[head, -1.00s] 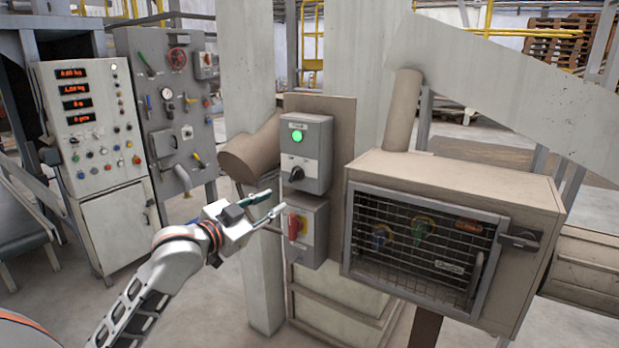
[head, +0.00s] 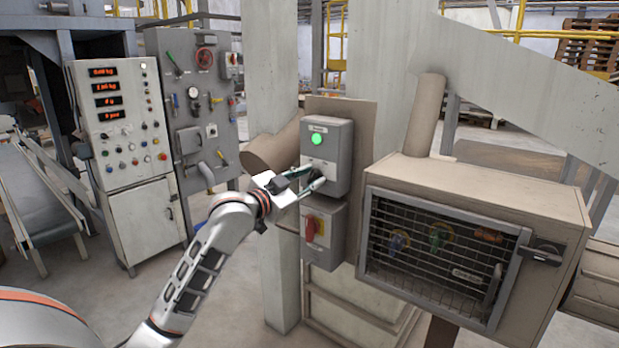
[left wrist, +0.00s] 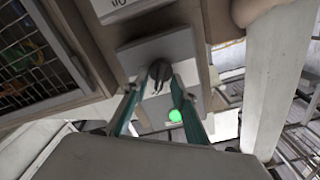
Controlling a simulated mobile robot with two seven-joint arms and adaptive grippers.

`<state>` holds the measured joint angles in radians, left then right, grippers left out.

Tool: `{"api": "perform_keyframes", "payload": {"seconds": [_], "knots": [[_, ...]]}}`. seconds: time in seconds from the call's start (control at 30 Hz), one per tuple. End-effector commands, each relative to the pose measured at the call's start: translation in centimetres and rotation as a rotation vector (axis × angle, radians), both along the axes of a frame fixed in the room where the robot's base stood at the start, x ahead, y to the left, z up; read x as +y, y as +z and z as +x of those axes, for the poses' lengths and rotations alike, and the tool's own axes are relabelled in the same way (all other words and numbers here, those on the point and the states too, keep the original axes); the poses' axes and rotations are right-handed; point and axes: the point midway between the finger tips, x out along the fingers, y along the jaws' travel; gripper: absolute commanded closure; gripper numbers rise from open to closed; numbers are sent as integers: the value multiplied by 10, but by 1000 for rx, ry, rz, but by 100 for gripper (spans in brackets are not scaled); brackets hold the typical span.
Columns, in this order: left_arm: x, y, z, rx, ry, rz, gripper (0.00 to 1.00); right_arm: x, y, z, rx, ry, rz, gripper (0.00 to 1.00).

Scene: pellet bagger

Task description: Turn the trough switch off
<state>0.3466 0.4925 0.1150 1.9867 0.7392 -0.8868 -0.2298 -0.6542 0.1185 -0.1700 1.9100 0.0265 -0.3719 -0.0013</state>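The trough switch is a grey box (head: 340,150) on a brown panel, with a lit green lamp (head: 316,139) above a dark rotary knob. My left gripper (head: 315,178) is at this knob and partly hides it in the head view. In the left wrist view the knob (left wrist: 159,72) shows between the two green fingertips (left wrist: 155,86), which stand apart on either side of it. Gaps show between knob and fingers, and I cannot tell if either touches. The green lamp (left wrist: 175,116) also shows between the fingers. My right gripper is not in view.
Just below is a second grey box with a red handle (head: 310,229). A mesh-fronted cabinet (head: 440,255) stands close on the right. A brown pipe (head: 268,152) and a pale column (head: 272,80) are behind my left arm. A control cabinet (head: 118,120) stands at the left.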

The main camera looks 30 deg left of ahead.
Motion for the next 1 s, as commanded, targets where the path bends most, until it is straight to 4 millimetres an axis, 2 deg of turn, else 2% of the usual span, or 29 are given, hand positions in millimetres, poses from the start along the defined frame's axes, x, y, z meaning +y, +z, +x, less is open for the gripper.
{"api": "perform_keyframes", "payload": {"seconds": [0.2, 0.23, 0.3, 0.33, 0.73, 1.0], "knots": [[0, 0, 1, 0, 0, 0, 74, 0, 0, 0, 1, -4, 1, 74], [0, 0, 0, 0, 0, 0, 77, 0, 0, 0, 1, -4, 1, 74], [0, 0, 0, 0, 0, 0, 95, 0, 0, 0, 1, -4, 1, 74], [0, 0, 0, 0, 0, 0, 100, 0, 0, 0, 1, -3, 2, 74], [0, 0, 0, 2, 0, -29, 100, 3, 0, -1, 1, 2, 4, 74], [1, 1, 0, 14, 0, -175, 100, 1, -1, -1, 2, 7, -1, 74]]}}
